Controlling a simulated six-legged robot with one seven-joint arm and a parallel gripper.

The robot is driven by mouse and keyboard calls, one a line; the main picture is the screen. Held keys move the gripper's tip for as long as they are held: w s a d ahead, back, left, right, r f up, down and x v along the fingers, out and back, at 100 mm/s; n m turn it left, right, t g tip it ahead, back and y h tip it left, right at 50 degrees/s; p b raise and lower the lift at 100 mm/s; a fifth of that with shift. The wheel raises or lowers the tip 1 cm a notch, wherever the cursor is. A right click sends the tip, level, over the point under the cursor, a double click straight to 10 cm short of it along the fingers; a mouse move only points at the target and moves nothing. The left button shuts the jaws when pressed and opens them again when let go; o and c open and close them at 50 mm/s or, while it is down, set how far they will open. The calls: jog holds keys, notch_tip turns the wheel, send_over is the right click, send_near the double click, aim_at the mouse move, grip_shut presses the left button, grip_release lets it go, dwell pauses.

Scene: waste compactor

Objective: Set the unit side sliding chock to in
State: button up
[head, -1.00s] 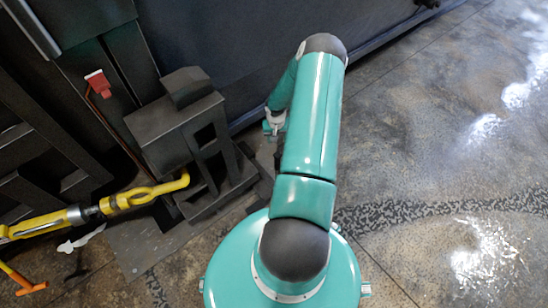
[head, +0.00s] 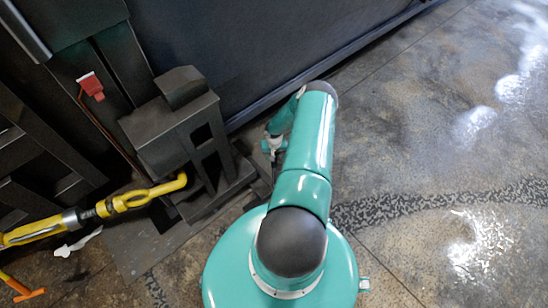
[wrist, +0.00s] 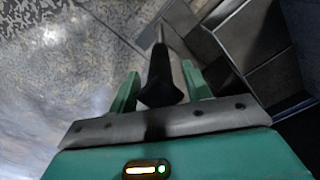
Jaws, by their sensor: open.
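In the wrist view, my gripper (wrist: 160,88) is open, with one green finger on each side of a black handle (wrist: 161,72). A thin rod runs from the handle toward the floor beside dark metal blocks. I cannot tell if the fingers touch the handle. It may belong to the sliding chock; the chock itself is not clearly told apart, nor whether it is in or out. In the head view, my gripper (head: 272,148) is small and partly hidden by my arm, just right of a dark metal bracket (head: 178,130).
A yellow turnbuckle with a hook (head: 130,199) reaches the bracket from the left. A red-handled lever (head: 91,86) stands at the upper left, and an orange handle (head: 22,290) lies lower left. A long dark wall (head: 240,45) runs behind. The floor (head: 430,150) at right is clear.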

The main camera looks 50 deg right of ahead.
jog(key=shift+f, duration=0.95)
grip_shut()
jog(key=w+a, duration=0.3)
jog(key=a, duration=0.9)
jog(key=shift+a, duration=0.35)
grip_release()
jog(key=shift+s, duration=0.1)
jog(key=shift+d, duration=0.2)
